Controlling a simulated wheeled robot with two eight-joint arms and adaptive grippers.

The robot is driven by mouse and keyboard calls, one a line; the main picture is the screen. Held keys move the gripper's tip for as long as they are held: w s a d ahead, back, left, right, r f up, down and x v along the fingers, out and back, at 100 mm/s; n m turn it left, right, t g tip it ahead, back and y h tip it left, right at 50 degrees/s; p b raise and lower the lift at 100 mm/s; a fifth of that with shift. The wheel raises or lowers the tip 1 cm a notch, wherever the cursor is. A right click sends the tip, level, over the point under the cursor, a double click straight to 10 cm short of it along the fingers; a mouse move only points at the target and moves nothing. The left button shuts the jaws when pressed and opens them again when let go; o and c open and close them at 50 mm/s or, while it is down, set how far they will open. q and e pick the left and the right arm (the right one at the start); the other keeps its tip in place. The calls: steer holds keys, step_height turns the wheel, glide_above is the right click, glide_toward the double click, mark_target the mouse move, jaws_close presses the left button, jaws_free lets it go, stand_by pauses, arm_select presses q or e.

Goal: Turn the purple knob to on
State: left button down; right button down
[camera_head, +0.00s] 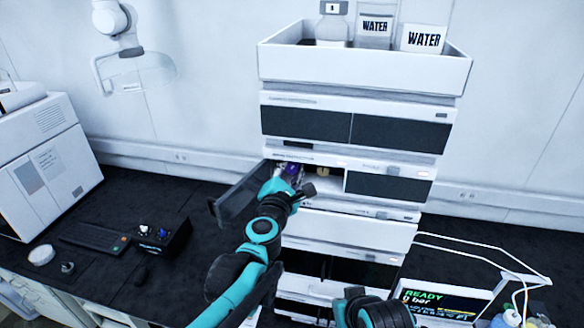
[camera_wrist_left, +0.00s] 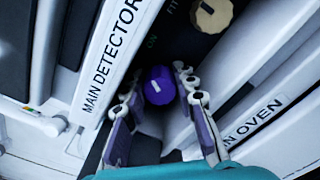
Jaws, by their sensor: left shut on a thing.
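The purple knob (camera_wrist_left: 159,86) sits in a dark recess in the left wrist view, with a short white mark on its face. In the head view my left gripper (camera_head: 291,177) reaches into the open compartment of the white instrument stack (camera_head: 345,225); the knob cannot be told apart from the purple finger parts there. My right gripper is not in view.
A tan knob (camera_wrist_left: 213,16) is above right of the purple one. A dark open door (camera_head: 238,196) swings out left of the compartment. Panels marked "MAIN DETECTOR" (camera_wrist_left: 113,55) and "OVEN" (camera_wrist_left: 262,112) flank the recess. A READY screen (camera_head: 440,303) stands at front right.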

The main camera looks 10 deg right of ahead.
arm_select(q)
steer(key=c, duration=1.2)
jaws_free()
steer(key=n, duration=0.1)
steer(key=n+p, duration=0.1)
steer(key=n, duration=0.1)
steer(key=n+p, duration=0.1)
steer(key=n, duration=0.1)
steer(key=shift+r, duration=0.25)
steer(key=f+b+v, duration=0.1)
steer(key=b+v, duration=0.1)
steer(key=v, duration=0.7)
steer(key=shift+s+a+f+m+g+y+b, duration=0.1)
steer(key=shift+s+a+f+m+g+b, duration=1.15)
steer(key=shift+f+m+b, duration=2.35)
steer(key=shift+s+a+f+m+g+y+b, duration=0.1)
steer(key=shift+s+a+f+m+g+b, duration=0.45)
steer(key=shift+s+a+f+m+b, duration=3)
steer(key=shift+w+a+f+m+g+y+b, duration=0.2)
steer(key=shift+f+m+g+b, duration=1)
steer(key=shift+f+m, duration=2.7)
step_height(320, 180, down, 2)
steer(key=shift+f+n+t, duration=0.25)
steer(key=shift+n+t, duration=0.05)
steer(key=shift+n, duration=0.95)
